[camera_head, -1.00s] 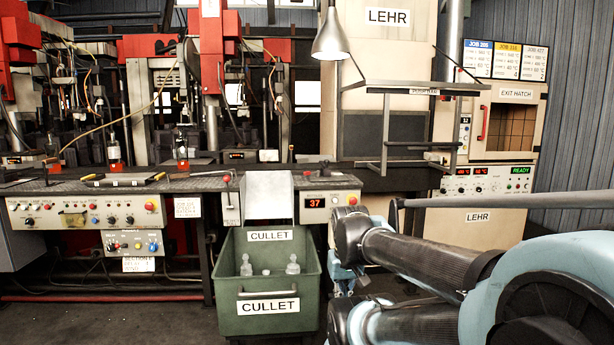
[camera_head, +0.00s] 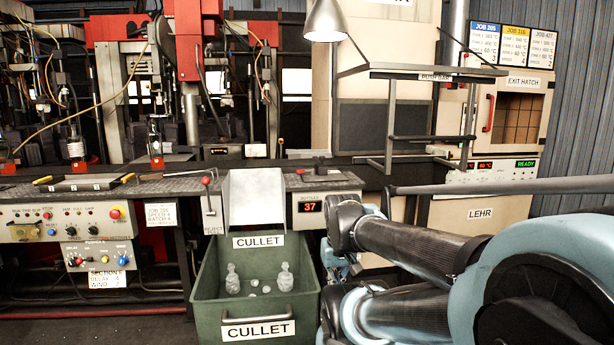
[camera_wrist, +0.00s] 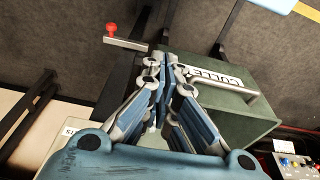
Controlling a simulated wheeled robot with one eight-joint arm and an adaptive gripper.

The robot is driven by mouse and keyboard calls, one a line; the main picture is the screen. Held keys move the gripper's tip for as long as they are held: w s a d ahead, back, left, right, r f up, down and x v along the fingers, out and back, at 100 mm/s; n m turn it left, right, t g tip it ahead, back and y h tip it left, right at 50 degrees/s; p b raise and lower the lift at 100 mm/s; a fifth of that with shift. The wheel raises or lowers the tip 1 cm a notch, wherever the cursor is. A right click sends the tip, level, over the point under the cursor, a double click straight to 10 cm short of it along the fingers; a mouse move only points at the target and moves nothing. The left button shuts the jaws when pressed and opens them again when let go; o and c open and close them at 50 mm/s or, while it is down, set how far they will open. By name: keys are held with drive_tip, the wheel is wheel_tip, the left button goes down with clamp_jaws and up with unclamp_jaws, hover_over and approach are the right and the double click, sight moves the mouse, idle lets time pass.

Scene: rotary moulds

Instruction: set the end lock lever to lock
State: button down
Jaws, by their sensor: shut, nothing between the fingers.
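No part in view is labelled as the end lock lever, and I cannot tell which one it is. In the wrist view a red ball knob (camera_wrist: 110,28) stands on a grey bar (camera_wrist: 127,44), left of and beyond my fingertips. My gripper (camera_wrist: 166,62) is shut and empty, in front of the green cullet bin and its pale handle (camera_wrist: 226,84); I cannot tell the gap between them. In the head view a red-knobbed lever (camera_head: 206,182) stands on the reject box. My gripper is not clearly visible there, with my arm across the right side.
The green cullet bin (camera_head: 205,305) holds glass pieces beneath a metal chute (camera_head: 257,195). A long grey rail (camera_head: 510,187) runs in front of the lehr (camera_head: 483,213). The exit hatch (camera_head: 518,115) has a red handle. Dark floor is clear at lower left.

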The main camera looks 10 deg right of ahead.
drive_tip(key=w+a+r+m+t+y, duration=0.25)
drive_tip(key=w+r, duration=0.35)
drive_tip(key=w, duration=0.5)
drive_tip(key=w+a+r+m+t+y, duration=0.25)
drive_tip(key=w+r, duration=0.35)
drive_tip(key=w, duration=0.5)
drive_tip(key=w+d+r+m+t+y, duration=0.1)
drive_tip(key=w+d+r+m, duration=0.15)
drive_tip(key=w, duration=0.35)
drive_tip(key=w+d+r+m+t, duration=0.2)
drive_tip(key=w+r, duration=0.1)
drive_tip(key=w, duration=0.4)
drive_tip(key=m+t, duration=0.3)
drive_tip(key=m, duration=0.1)
approach(308, 179)
drive_tip(key=w+a, duration=0.1)
drive_tip(key=w, duration=0.1)
drive_tip(key=w+a, duration=0.1)
drive_tip(key=w, duration=0.2)
drive_tip(key=w+a, duration=0.1)
drive_tip(key=w, duration=0.2)
drive_tip(key=shift+w+a+f, duration=0.1)
drive_tip(key=shift+w+a, duration=0.1)
drive_tip(key=shift+a, duration=0.15)
drive_tip(key=shift+w+a, duration=0.15)
drive_tip(key=shift+w, duration=0.25)
